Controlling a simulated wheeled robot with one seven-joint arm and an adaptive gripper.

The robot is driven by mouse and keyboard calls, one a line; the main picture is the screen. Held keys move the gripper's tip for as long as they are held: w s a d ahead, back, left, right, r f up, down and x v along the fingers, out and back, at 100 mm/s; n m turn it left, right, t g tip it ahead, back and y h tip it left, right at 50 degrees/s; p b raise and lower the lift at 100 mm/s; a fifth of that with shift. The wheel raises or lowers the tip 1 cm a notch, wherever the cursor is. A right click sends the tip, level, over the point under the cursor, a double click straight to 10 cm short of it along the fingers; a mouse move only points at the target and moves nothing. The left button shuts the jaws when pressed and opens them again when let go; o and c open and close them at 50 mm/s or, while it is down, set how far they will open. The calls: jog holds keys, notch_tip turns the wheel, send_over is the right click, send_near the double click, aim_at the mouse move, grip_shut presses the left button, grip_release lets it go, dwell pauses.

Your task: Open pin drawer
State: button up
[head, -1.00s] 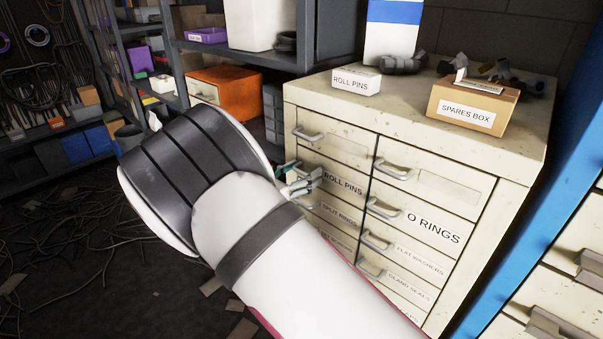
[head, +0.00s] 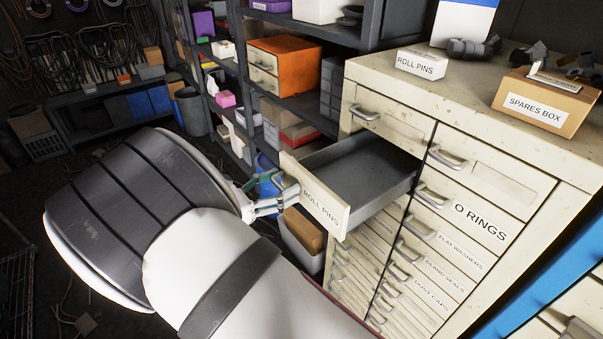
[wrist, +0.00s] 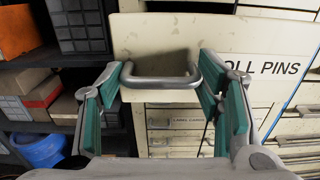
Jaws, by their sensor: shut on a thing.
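The cream drawer labelled ROLL PINS (head: 322,207) is pulled well out of the cabinet in the head view, and its grey inside (head: 360,175) looks empty. My gripper (head: 270,203) is at its front. In the wrist view the drawer's grey metal handle (wrist: 162,82) sits between the two green-padded fingers of my gripper (wrist: 163,92), which are shut on it at its two ends. The head view mostly hides the handle behind the fingers.
The cream cabinet (head: 490,130) has several other shut drawers, including O RINGS (head: 482,222). On top stand a ROLL PINS box (head: 422,64) and a SPARES BOX (head: 545,105). Dark shelves with an orange drawer unit (head: 283,67) stand behind. A blue post (head: 540,290) is at right.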

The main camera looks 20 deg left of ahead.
jog(key=shift+v, duration=1.1)
jog(key=shift+s+f, duration=0.1)
jog(key=o, duration=1.7)
jog(key=shift+o, duration=0.2)
jog(key=v, duration=1.2)
